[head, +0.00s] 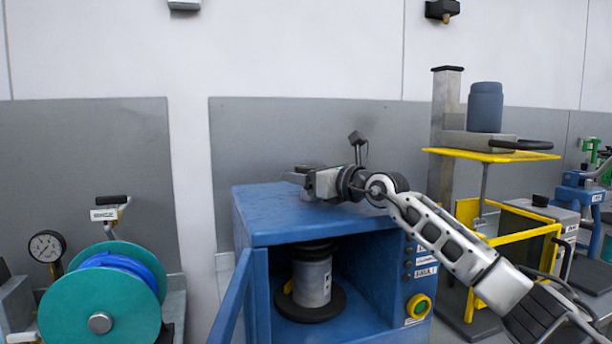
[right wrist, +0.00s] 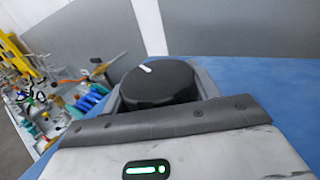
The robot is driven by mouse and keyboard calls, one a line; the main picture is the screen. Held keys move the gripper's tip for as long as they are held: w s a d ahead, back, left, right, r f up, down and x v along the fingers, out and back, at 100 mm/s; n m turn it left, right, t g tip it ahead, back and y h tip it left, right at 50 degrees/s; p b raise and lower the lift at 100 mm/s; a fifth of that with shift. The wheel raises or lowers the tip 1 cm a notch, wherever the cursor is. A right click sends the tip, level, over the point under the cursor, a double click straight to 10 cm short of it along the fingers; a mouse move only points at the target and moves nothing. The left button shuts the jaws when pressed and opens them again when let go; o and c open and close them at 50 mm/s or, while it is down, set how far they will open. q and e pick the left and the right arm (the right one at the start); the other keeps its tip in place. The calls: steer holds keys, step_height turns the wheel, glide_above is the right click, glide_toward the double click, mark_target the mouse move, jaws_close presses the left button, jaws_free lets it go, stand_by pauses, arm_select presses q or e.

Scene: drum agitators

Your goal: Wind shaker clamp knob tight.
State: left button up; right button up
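The shaker (head: 320,215) is a blue cabinet in the middle of the head view, its door (head: 232,305) swung open at the left. Inside, a grey can (head: 312,280) stands upright on a dark round plate, with a dark clamp plate on its top. The clamp knob (right wrist: 160,82) is black and round with a white mark, on the cabinet's blue top. My right gripper (head: 300,180) lies low over the cabinet top. In the right wrist view its grey fingers (right wrist: 160,88) flank the knob on both sides with no clear gap. My left gripper is not in view.
A teal reel (head: 100,305) with blue hose stands at the left. At the right are a yellow-topped stand (head: 490,155) with a dark blue container (head: 485,107) and a yellow frame. A grey panel (head: 300,130) rises behind the cabinet. The cabinet top around my gripper is clear.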

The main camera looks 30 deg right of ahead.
steer(key=shift+f+m+h, duration=0.1)
steer(key=shift+m+h, duration=0.2)
steer(key=shift+h, duration=0.2)
